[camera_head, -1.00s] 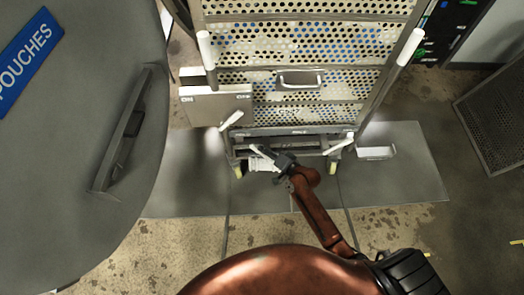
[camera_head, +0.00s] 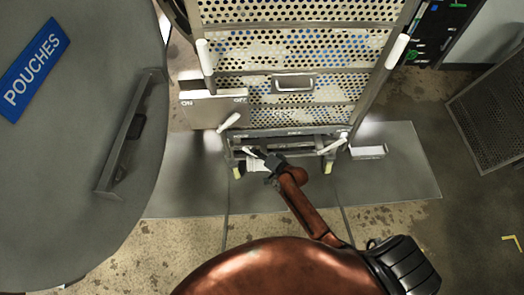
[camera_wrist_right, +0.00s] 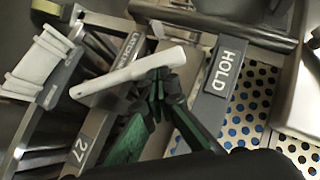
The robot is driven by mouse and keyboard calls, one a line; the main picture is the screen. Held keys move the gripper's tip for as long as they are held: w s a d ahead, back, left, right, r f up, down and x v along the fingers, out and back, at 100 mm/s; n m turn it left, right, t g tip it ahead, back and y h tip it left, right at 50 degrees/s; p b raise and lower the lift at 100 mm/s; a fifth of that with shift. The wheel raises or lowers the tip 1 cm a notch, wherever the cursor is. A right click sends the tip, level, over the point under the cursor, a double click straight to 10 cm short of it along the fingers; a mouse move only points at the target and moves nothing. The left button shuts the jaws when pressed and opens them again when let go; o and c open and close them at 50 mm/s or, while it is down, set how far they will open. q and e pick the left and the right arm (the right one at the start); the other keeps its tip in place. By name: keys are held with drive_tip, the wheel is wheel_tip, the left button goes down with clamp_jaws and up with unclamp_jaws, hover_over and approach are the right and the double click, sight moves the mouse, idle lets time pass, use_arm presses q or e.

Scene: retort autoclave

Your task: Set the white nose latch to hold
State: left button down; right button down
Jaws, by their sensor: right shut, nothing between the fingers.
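The white nose latch (camera_wrist_right: 120,75) is a slim white bar lying slantwise across the right wrist view. My right gripper (camera_wrist_right: 160,82) is shut, with its dark green fingertips right at the bar's underside near its right part. They look in contact, but the fingers hide the spot. A grey plate marked HOLD (camera_wrist_right: 220,70) lies to the right of the bar. In the head view my right gripper (camera_head: 268,160) is low at the front of the perforated cart (camera_head: 290,133), and the latch there is small and partly hidden. My left gripper is out of view.
A white ribbed block (camera_wrist_right: 38,65) is left of the latch, near a plate marked 27 (camera_wrist_right: 82,150). Other white levers stick out at the cart's left (camera_head: 229,122) and right (camera_head: 332,146). A large grey door (camera_head: 80,130) marked POUCHES fills the left.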

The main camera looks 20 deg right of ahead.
drive_tip(key=shift+r, duration=0.1)
